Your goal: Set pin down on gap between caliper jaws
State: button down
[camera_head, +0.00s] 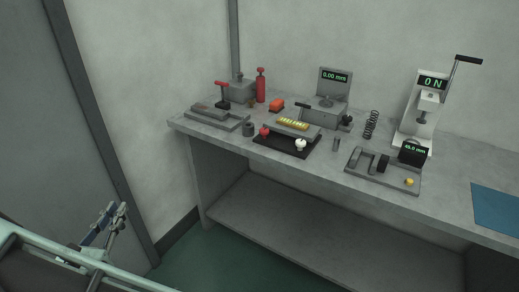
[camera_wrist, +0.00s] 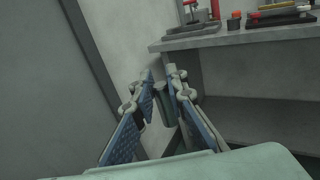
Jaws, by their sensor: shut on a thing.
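My gripper (camera_head: 112,215) hangs at the lower left in the head view, left of the bench and apart from it. In the wrist view its two blue-padded fingers (camera_wrist: 160,80) are shut on a short dark grey cylinder, the pin (camera_wrist: 163,105). The pin cannot be made out in the head view. The caliper is outside the wrist view.
A blue mat (camera_head: 497,207) lies right. The lower shelf (camera_head: 290,220) is bare.

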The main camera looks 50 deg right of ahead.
aim_at(364, 164)
jog(key=z, duration=2.15)
